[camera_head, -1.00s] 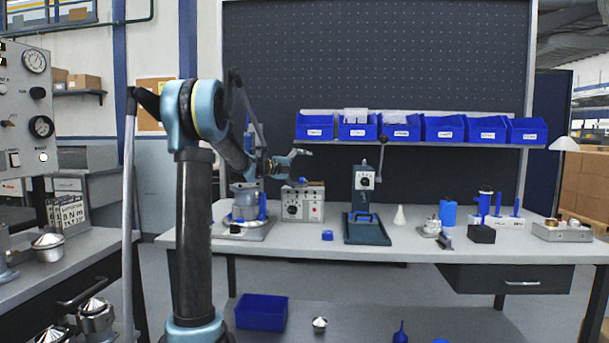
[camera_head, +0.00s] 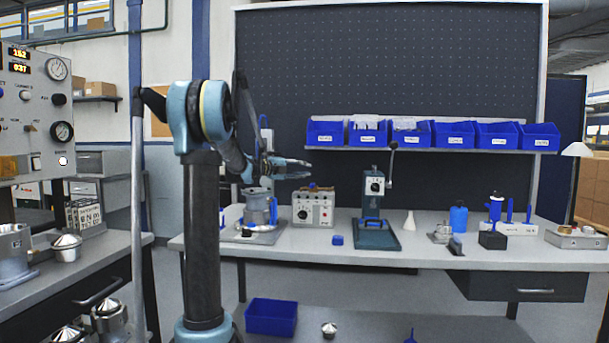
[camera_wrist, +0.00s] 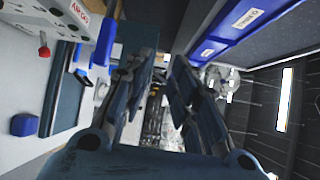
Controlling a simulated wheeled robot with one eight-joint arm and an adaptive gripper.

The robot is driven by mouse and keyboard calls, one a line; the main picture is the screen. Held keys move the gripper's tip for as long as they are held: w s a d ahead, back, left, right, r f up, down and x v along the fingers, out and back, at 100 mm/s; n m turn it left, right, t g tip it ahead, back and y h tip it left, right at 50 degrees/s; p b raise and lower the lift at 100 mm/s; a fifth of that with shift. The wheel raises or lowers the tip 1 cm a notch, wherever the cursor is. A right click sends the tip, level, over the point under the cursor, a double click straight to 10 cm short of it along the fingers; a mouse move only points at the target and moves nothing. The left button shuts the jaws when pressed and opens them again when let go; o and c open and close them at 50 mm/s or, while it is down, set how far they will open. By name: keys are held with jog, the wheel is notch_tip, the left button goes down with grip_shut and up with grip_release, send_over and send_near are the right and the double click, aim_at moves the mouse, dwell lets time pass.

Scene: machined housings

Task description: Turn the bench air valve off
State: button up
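My gripper (camera_head: 308,163) hangs over the left part of the back bench, above a grey control box (camera_head: 313,208) with dark knobs. In the wrist view my gripper (camera_wrist: 160,75) has its two fingers apart, with nothing between them. In the turned wrist view, a pale box (camera_wrist: 62,22) at the upper left bears a label that seems to begin with "AIR". A red-tipped lever (camera_wrist: 44,51) sticks out beside it, clear of my fingers. I cannot tell for sure which part is the bench air valve, nor its setting.
A lever stand (camera_head: 374,185) and a small blue block (camera_head: 337,240) are near the grey box. Blue bins (camera_head: 410,133) hang on a shelf above the bench. A gauge panel (camera_head: 35,110) stands at the left. The bench front (camera_head: 330,260) is clear.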

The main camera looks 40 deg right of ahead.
jog(key=w+a, duration=0.5)
jog(key=a, duration=0.6)
jog(key=shift+w+a, duration=0.15)
jog(key=shift+a, duration=0.25)
dwell(1.0)
jog(key=shift+f, duration=0.15)
dwell(0.4)
